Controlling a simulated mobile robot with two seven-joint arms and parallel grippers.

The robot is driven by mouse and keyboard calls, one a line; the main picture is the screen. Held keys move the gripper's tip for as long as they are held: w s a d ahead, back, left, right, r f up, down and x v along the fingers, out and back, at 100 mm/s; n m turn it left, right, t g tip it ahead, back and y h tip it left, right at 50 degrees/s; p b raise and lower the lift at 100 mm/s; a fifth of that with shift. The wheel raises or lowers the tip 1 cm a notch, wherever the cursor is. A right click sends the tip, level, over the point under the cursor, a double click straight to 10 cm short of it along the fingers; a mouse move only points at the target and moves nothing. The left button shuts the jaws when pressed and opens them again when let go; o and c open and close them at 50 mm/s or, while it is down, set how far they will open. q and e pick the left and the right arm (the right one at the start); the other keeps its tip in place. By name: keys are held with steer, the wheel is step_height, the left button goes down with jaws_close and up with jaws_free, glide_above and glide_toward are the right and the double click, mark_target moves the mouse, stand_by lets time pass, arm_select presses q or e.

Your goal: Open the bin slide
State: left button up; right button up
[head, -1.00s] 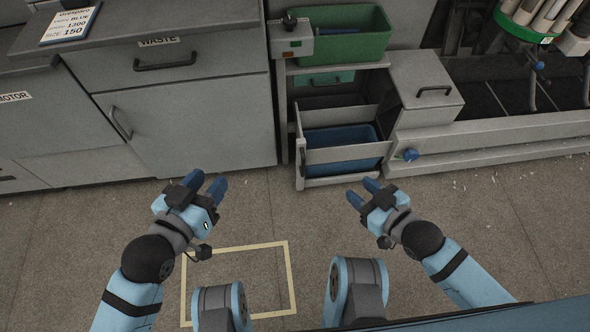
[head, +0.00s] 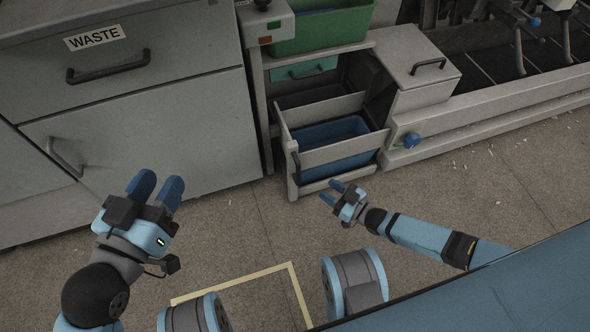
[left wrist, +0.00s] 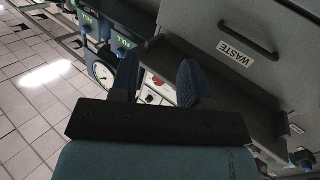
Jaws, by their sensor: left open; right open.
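The bin slide (head: 337,153) is a grey, low-sided frame in the lower part of the cabinet. It stands out from the cabinet, with a blue bin (head: 333,133) visible inside. My left gripper (head: 158,187) is open and empty in front of the waste cabinet, well left of the slide. Its two fingers also show apart in the left wrist view (left wrist: 158,78).
A green bin (head: 320,30) sits above the slide. A grey box with a handle (head: 420,72) and a blue knob (head: 411,140) are to its right. The WASTE drawer (head: 130,90) and a cabinet door are at left. Bare floor with a yellow outline (head: 240,283) lies in front.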

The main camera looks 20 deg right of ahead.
mark_target(298, 170)
steer(key=b+x, duration=0.4)
steer(key=x, duration=0.8)
arm_select(q)
steer(key=w+m, duration=0.1)
steer(key=w+a+m+t+h, duration=0.1)
steer(key=m, duration=0.1)
steer(key=shift+a+r, duration=0.15)
steer(key=shift+r, duration=0.15)
arm_select(e)
jaws_close()
